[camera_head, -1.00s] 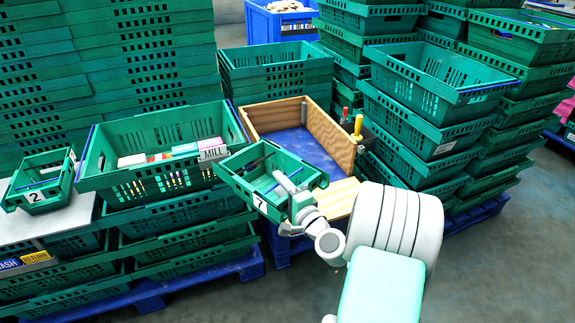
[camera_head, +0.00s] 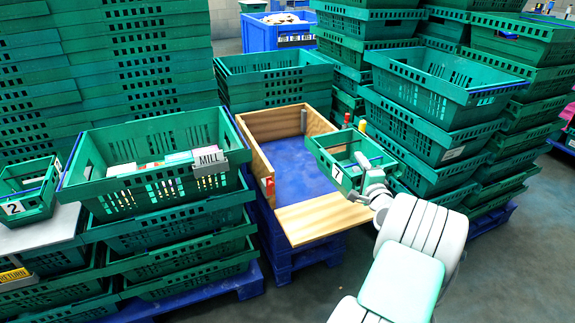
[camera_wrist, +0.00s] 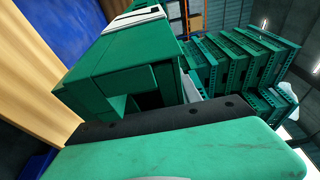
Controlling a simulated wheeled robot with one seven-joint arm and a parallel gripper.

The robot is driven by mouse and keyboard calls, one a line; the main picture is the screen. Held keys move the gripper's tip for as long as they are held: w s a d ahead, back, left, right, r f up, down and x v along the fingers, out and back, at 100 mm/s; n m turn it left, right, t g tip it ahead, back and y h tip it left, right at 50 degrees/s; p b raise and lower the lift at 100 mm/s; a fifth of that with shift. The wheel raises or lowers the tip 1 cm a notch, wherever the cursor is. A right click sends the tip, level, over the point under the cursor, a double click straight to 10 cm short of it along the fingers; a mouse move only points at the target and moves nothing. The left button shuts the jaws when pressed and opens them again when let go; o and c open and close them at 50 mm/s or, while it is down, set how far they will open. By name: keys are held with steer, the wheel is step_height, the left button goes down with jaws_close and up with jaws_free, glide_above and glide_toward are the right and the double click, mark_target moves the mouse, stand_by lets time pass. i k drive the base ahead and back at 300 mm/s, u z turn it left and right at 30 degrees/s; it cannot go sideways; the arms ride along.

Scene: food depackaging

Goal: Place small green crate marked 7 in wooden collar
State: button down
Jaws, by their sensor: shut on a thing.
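The small green crate marked 7 (camera_head: 337,158) is held in the air by my gripper (camera_head: 372,182), which is shut on its right side. It hangs over the right side of the wooden collar, about upright, and hides part of the collar's right wall. The wooden collar (camera_head: 262,165) has a blue floor (camera_head: 290,175) and a lowered wooden flap (camera_head: 322,218) at its front. The fingertips are mostly hidden.
A MILL crate (camera_head: 150,165) holding packages tops the stack left of the collar. A small crate marked 2 (camera_head: 28,190) is at far left. Tall green crate stacks (camera_head: 440,110) stand right of the collar. Red and yellow-handled items (camera_head: 362,127) are at its right wall.

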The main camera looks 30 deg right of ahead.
mark_target(292, 165)
steer(key=i, duration=1.35)
